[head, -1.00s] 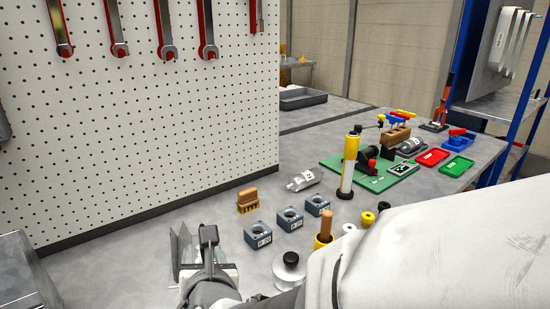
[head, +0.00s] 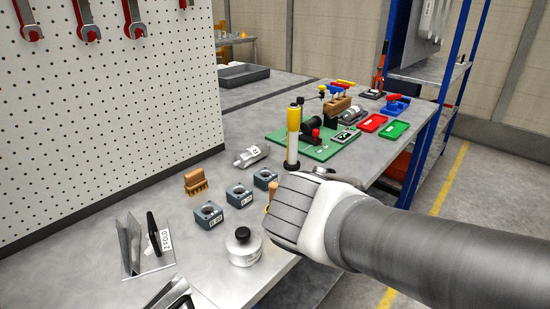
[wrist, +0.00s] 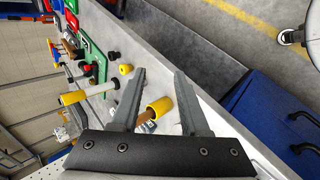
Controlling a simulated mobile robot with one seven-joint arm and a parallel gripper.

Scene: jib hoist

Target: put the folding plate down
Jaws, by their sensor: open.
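A bent sheet-metal piece (head: 132,250) stands on the bench at the lower left of the head view, with a black upright part and a white label. It appears to be the folding plate. In the head view my arm crosses from the right and hides my gripper's fingers. In the wrist view my gripper (wrist: 159,75) is open, with nothing between its fingers. It is well to the right of the bent piece, near the bench's edge. The bent piece is not seen in the wrist view.
A yellow-and-white cylinder (head: 292,140) stands by my arm. A yellow cup (wrist: 160,106) is near my fingers. A pegboard (head: 100,120) borders the left.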

